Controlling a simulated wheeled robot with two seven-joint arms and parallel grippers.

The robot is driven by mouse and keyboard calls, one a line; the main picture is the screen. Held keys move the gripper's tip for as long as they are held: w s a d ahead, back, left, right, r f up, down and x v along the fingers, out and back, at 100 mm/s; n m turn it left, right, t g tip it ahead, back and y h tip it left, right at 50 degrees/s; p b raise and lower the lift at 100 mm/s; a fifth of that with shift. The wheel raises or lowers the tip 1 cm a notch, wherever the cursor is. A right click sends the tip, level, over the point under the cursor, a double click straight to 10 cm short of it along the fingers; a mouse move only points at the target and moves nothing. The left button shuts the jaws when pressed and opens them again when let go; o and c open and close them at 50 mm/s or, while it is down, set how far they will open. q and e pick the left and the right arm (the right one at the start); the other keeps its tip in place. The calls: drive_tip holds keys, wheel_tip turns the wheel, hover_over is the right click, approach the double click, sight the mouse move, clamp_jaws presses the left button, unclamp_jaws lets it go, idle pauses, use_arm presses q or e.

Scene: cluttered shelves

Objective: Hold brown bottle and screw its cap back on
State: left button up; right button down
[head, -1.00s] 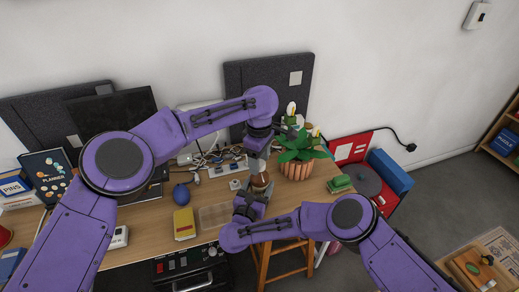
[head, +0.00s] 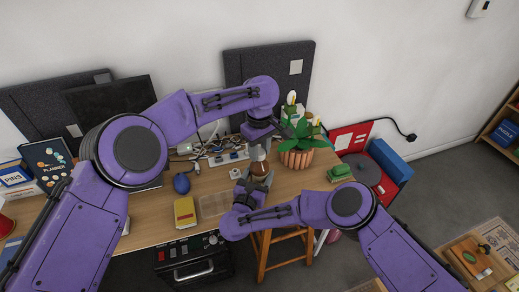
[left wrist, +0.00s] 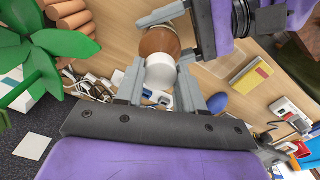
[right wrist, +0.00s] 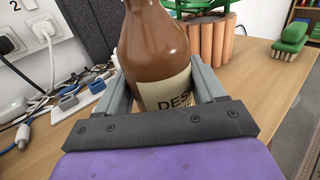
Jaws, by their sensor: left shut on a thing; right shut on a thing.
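The brown bottle (head: 260,169) stands upright at the table's front part, left of the potted plant. Its body with a pale label shows in the right wrist view (right wrist: 165,75); its top is out of that frame. My right gripper (head: 256,184) is shut around the bottle's body from the front. My left gripper (head: 257,150) points down over the bottle and is shut on the white cap (left wrist: 160,72). In the left wrist view the cap lines up with the bottle's brown top (left wrist: 159,40). I cannot tell whether the cap is seated on the neck.
A potted plant (head: 297,157) stands close to the right of the bottle. A power strip with cables (head: 226,158) lies behind. A blue object (head: 181,183), a yellow box (head: 185,212) and a green brush (head: 339,172) lie on the table (head: 150,223).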

use_arm(q)
drive_tip(key=m, duration=1.2)
drive_tip(key=shift+f, duration=0.1)
drive_tip(key=m, duration=1.5)
drive_tip(key=shift+m, duration=0.3)
drive_tip(key=m, duration=1.1)
drive_tip(key=shift+m, duration=0.3)
drive_tip(key=o, duration=1.3)
drive_tip(key=shift+c, duration=0.2)
